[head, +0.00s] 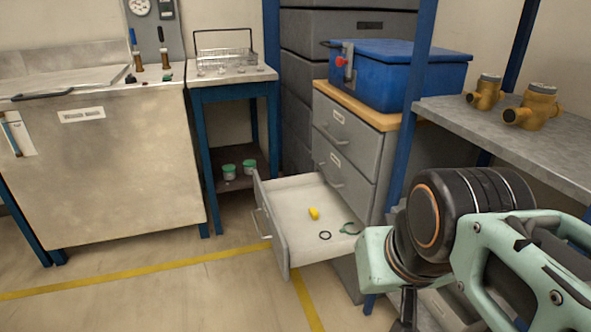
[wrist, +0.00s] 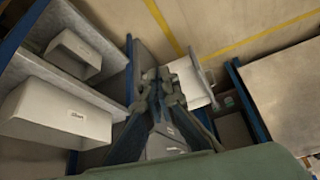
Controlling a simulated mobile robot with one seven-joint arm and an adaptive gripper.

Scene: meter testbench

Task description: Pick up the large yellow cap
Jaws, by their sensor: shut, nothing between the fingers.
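The yellow cap (head: 314,213) lies on the floor of the open bottom drawer (head: 290,190) in the head view. It is small and bright there. My gripper (wrist: 171,88) shows in the wrist view with its fingers together and nothing between them. The light drawer (wrist: 205,80) shows just beyond the fingertips in that view, partly hidden by them, and I cannot make out the cap there. In the head view my arm fills the lower right, apart from the cap, and the fingers are not clearly seen.
A black ring (head: 325,236) and a green ring (head: 350,228) lie near the cap. A blue box (head: 400,75) stands on the cabinet. A grey shelf (head: 550,150) with brass meters and a blue post (head: 408,120) stand right of the drawer. The floor in front is clear.

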